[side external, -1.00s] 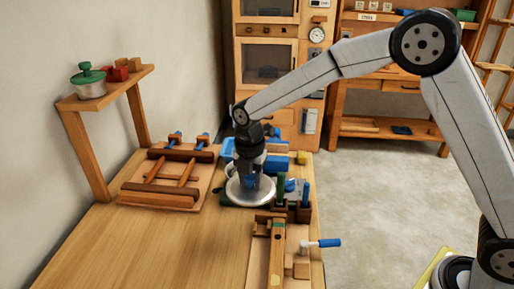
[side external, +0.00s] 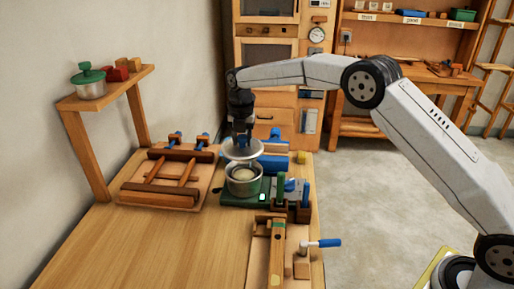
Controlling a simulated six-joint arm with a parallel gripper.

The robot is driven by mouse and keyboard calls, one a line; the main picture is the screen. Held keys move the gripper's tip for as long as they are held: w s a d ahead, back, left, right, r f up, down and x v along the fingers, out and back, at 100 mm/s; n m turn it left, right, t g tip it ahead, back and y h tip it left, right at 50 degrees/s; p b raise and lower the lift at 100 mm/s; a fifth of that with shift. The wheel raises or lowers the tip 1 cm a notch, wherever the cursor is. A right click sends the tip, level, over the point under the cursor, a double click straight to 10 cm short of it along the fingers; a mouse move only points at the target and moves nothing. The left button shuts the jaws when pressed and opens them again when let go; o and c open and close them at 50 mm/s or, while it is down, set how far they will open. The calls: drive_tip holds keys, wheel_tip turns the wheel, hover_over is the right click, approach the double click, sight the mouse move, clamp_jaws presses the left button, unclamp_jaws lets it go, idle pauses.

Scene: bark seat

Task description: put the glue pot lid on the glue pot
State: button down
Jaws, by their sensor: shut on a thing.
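The glue pot (side external: 244,184) is a round silver pot on a dark green base with a small lit spot. It is open at the top and pale stuff shows inside. The glue pot lid (side external: 242,152) is a shiny silver disc. My gripper (side external: 241,137) points down and is shut on the lid from above. The lid is in the air over the back part of the pot, roughly level, with a gap between it and the rim. The gripper's fingertips are small and partly hidden at the lid's top.
A blue item (side external: 272,163) and a holder with upright tools (side external: 291,195) stand close to the pot. A wooden frame (side external: 172,178) lies to the left. A wall shelf (side external: 108,88) holds a green-lidded pot (side external: 89,80). The front left of the bench is clear.

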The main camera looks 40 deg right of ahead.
drive_tip(key=shift+w+d, duration=0.2)
drive_tip(key=shift+d, duration=0.05)
drive_tip(key=shift+f, duration=0.1)
drive_tip(key=shift+f, duration=3.25)
drive_tip(key=shift+f, duration=0.65)
unclamp_jaws()
drive_tip(key=shift+r, duration=0.2)
drive_tip(key=shift+r, duration=3.35)
